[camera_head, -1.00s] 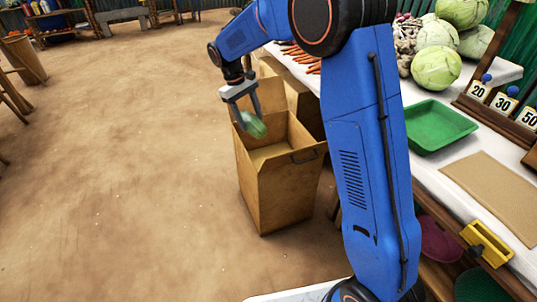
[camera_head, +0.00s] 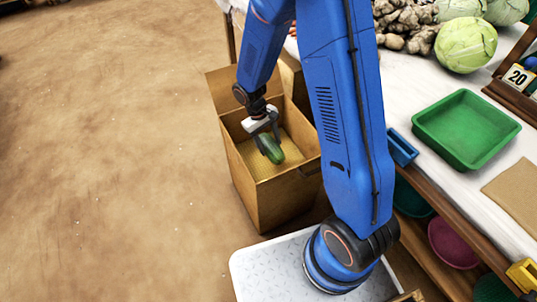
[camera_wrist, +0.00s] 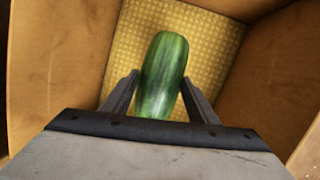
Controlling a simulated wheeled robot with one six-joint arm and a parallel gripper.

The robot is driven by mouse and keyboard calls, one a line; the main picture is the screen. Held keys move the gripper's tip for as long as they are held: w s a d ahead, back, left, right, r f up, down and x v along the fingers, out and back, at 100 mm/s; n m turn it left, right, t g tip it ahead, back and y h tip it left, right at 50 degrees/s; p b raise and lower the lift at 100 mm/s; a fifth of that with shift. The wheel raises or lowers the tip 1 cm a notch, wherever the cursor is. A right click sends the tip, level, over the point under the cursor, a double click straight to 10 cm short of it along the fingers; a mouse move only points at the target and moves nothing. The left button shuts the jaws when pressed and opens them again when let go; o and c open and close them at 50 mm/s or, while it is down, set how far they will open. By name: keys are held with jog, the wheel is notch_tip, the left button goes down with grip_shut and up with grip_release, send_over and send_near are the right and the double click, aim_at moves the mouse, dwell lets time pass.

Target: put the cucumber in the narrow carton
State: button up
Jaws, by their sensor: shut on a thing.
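My gripper (camera_head: 262,134) is shut on the green cucumber (camera_head: 270,148), over the open mouth of a tall brown carton (camera_head: 271,205). In the wrist view the cucumber (camera_wrist: 163,75) sits between the two fingers (camera_wrist: 158,98), with the carton's walls (camera_wrist: 55,60) around it and a yellow textured floor (camera_wrist: 205,60) below. The cucumber looks to be at or just inside the carton's mouth; its exact height above the floor I cannot tell.
The stall table (camera_head: 420,75) on the right holds a green tray (camera_head: 466,130), a cabbage (camera_head: 466,45) and ginger (camera_head: 405,22). A blue scoop-like item (camera_head: 401,148) is at its edge. Bare dirt floor (camera_head: 110,150) lies open on the left.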

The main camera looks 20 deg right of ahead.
jog(key=shift+f, duration=3.55)
jog(key=o, duration=1.3)
